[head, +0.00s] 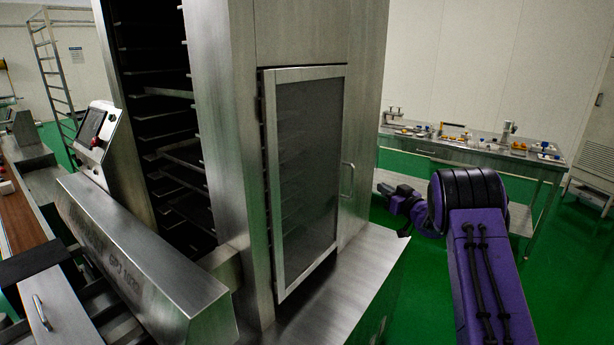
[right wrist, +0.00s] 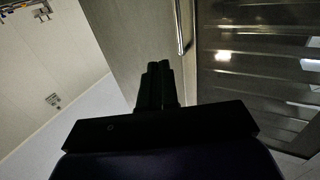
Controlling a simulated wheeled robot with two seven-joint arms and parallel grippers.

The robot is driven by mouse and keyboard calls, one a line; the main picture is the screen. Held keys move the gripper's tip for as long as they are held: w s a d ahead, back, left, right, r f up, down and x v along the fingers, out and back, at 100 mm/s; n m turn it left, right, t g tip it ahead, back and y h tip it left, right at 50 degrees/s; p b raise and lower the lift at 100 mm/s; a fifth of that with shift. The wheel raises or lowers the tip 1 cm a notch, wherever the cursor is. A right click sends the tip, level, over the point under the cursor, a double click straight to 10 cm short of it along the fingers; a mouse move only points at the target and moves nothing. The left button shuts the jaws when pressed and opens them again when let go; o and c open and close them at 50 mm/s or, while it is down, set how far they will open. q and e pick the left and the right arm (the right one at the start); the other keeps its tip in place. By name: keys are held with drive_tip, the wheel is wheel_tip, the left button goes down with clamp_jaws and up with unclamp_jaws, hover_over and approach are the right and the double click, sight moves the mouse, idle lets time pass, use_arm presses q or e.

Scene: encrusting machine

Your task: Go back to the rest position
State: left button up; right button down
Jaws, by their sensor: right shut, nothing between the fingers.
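My right arm comes in from the lower right with its purple forearm. My right gripper (head: 382,188) is at its far end, small and dark, to the right of the steel machine and its door handle (head: 347,180). In the right wrist view the two black fingers (right wrist: 155,76) stand together, shut and empty. The handle bar (right wrist: 180,25) and glass door (right wrist: 250,85) show beyond them. I cannot tell the exact gap to the door. My left gripper is not in view.
The tall steel machine (head: 240,140) with its closed-looking glass door (head: 308,160) fills the middle. Open shelves (head: 175,150) are at its left. A steel table (head: 480,155) with small items stands at the back right. Green floor (head: 570,290) is clear at the right.

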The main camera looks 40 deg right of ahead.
drive_tip(key=s+a+f+m+g+h+b, duration=0.1)
drive_tip(key=s+a+f+m+g, duration=0.3)
drive_tip(key=a+f, duration=0.9)
drive_tip(key=s+a+f+m+g+h, duration=0.15)
drive_tip(key=s+a+f+g, duration=0.4)
drive_tip(key=a+f, duration=0.75)
drive_tip(key=s+a+f+g+y, duration=0.1)
drive_tip(key=s+a+f, duration=0.3)
drive_tip(key=s, duration=0.4)
drive_tip(key=s+a+f+n+g+y+b, duration=0.1)
drive_tip(key=s+a+f+g, duration=0.1)
drive_tip(key=s+a+f, duration=0.3)
drive_tip(key=s+a+f+g+y, duration=0.1)
drive_tip(key=s+a+f, duration=0.3)
drive_tip(key=s, duration=0.8)
drive_tip(key=shift+s+a+f+g+b, duration=0.2)
drive_tip(key=shift+a+f+g+b, duration=0.2)
drive_tip(key=shift+f, duration=0.35)
